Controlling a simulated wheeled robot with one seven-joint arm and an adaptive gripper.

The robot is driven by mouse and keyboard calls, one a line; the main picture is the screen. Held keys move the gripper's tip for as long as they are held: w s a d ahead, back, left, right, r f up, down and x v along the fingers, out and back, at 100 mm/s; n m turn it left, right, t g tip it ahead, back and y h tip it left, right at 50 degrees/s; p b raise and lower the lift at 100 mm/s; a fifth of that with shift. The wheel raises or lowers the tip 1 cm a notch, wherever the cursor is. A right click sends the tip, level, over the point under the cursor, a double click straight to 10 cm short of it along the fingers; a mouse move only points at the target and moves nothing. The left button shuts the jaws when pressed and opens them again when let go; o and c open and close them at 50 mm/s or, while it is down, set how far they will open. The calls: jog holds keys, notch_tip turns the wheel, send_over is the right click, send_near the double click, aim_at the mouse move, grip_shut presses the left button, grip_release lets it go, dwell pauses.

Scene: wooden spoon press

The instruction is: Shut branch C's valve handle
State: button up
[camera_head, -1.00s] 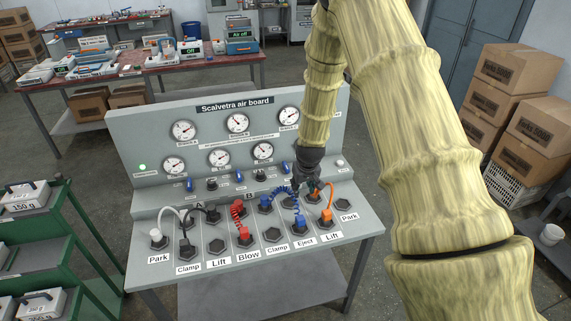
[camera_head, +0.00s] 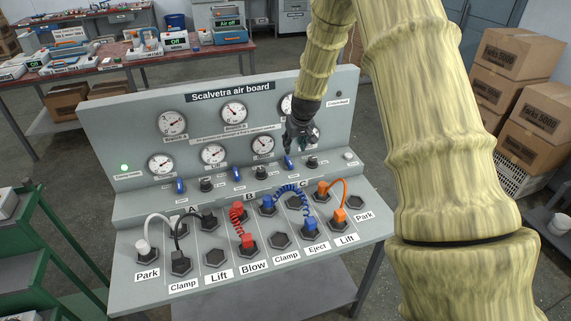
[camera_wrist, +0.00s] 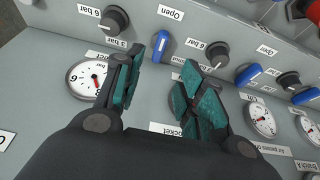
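Branch C's valve handle (camera_head: 288,162) is the small blue lever on the sloped step, at the right end of a row of similar blue levers. In the wrist view branch C's handle (camera_wrist: 161,46) shows near the "Open" label, right by the tip of one finger. My gripper (camera_head: 299,146) is just above and behind it in the head view. In the wrist view my gripper (camera_wrist: 176,62) has its fingers spread with a clear gap and nothing held. I cannot tell whether a finger touches the handle.
The air board (camera_head: 215,120) carries gauges above and sockets below. A black knob (camera_head: 312,162) is right of the handle, also seen in the wrist view (camera_wrist: 114,19). A blue coiled hose (camera_head: 290,195) and orange hose (camera_head: 340,190) lie in front. Boxes (camera_head: 520,100) stand right.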

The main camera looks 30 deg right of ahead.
aim_at(289, 161)
jog(key=shift+p+x, duration=1.6)
jog(key=shift+x, duration=4.2)
jog(key=shift+w, duration=0.1)
grip_shut()
